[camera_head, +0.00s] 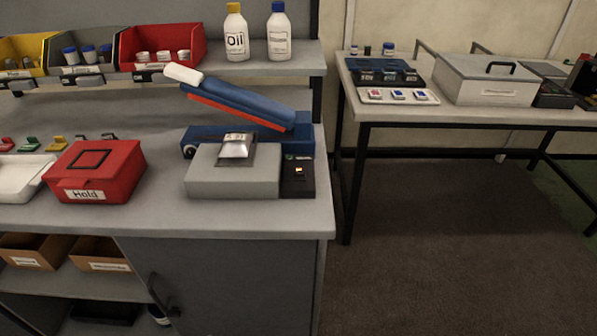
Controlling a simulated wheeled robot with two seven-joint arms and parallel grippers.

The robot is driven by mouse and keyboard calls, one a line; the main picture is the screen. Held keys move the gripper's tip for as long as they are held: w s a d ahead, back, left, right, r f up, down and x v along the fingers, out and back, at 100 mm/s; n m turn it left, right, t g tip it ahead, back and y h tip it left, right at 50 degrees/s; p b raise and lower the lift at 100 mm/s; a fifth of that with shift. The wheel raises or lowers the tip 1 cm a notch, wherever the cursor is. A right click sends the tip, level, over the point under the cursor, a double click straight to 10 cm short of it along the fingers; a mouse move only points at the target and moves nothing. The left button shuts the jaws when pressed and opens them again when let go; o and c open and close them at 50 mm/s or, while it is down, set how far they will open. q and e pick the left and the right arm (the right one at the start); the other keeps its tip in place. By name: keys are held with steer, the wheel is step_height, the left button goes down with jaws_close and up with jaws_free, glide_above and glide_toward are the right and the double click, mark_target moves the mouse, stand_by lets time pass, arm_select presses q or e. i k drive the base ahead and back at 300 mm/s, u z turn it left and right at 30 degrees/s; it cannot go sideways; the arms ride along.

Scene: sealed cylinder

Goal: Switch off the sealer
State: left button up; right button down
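The sealer (255,144) stands on the grey workbench, with a blue base and a blue lever arm (238,100) raised at a slant. The lever has a white handle end (184,75) and a red strip underneath. A grey block (233,182) stands in front of the sealer. A silver labelled pouch (237,148) rests on the block, on a dark plate. Neither of my grippers is in view.
A red box (95,172) marked "Hold" and a white tray (20,177) stand left of the block. A shelf above holds coloured bins and two bottles (236,32). The bench front is clear. A second table (460,114) stands right, across open floor.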

mark_target(297, 170)
steer(key=k, duration=1.35)
steer(key=u, duration=0.55)
steer(key=i, duration=1.8)
steer(key=z, duration=0.6)
